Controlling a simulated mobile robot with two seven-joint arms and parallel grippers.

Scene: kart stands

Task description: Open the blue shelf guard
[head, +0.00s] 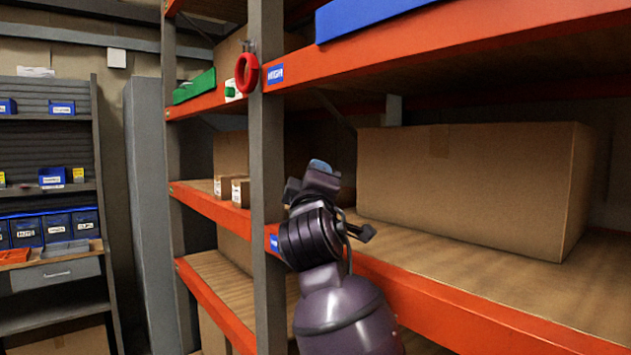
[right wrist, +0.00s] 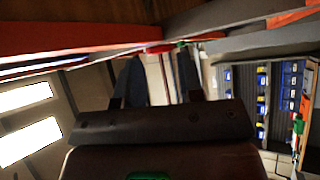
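A long blue panel (head: 365,15), which looks like the blue shelf guard, lies along the top orange beam in the head view. Its upper part is cut off by the picture edge. A red ring (head: 247,73) hangs at the grey post, left of the panel. My right arm rises from below in front of the shelf, below the panel and ring; its fingers cannot be made out there. In the right wrist view my right gripper (right wrist: 158,75) has its two dark fingers apart, with nothing visibly held between them. My left gripper is not in view.
A large cardboard box (head: 465,185) stands on the middle shelf, right of my right arm. The grey post (head: 268,180) stands close left of the arm. A green guard (head: 194,87) is on the shelf beyond. A rack with blue bins (head: 55,228) is at far left.

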